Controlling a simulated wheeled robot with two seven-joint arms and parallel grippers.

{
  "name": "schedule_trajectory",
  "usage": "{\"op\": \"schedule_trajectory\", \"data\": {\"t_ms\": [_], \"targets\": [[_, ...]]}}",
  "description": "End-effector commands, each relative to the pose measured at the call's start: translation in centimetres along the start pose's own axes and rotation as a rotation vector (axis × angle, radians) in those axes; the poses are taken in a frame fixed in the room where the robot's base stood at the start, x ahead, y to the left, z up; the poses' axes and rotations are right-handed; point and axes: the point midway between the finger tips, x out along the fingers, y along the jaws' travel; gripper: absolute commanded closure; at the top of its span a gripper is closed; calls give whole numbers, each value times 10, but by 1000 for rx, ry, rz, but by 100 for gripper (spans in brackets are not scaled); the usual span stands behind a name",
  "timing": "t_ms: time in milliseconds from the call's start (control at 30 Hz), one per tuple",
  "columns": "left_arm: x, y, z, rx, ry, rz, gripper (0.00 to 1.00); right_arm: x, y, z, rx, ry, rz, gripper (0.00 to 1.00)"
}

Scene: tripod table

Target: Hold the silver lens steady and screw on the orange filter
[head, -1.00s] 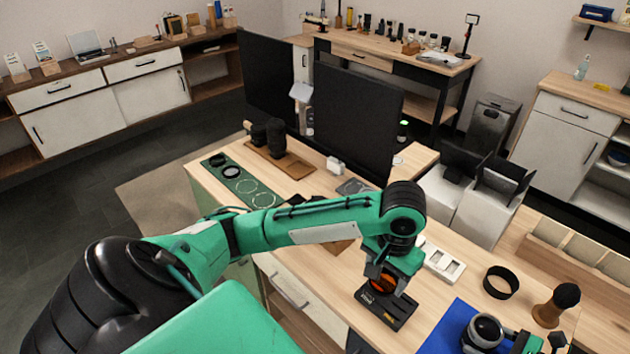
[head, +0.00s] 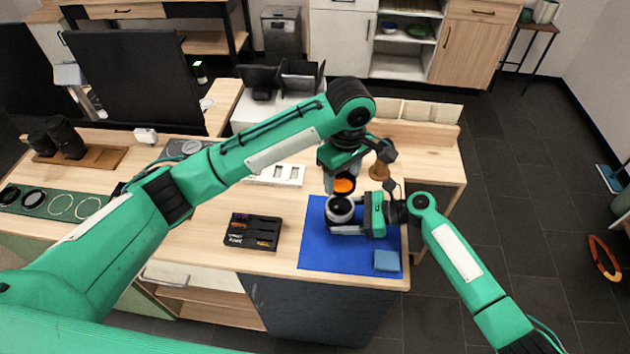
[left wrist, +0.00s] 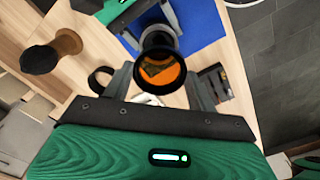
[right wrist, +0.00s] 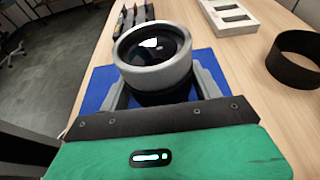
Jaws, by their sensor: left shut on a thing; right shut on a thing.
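The silver lens (head: 340,210) is over the blue mat (head: 318,249), its glass facing up. My right gripper (head: 350,222) is shut on it; the right wrist view shows the lens (right wrist: 152,68) between both fingers (right wrist: 160,92). The orange filter (head: 344,186) is in my left gripper (head: 341,174), just behind and above the lens in the head view. In the left wrist view the filter (left wrist: 160,72) sits between the fingers (left wrist: 163,82), with a dark lens-like shape beyond it. The filter appears apart from the lens.
A black filter case (head: 253,231) lies left of the mat. A blue cloth (head: 387,261) is at the mat's front right. A white tray (head: 277,174) and a wooden-handled brush (head: 379,171) stand behind. A black ring (right wrist: 294,60) shows in the right wrist view.

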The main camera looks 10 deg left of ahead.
Motion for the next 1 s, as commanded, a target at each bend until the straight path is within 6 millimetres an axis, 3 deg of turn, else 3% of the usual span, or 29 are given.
{"op": "schedule_trajectory", "data": {"t_ms": [467,1000], "targets": [[0,3,2,-13,-1,1,67,0,0,0,0,1,-1,48],[47,2,2,-13,0,-2,67,0,0,0,0,1,-1,48]]}}
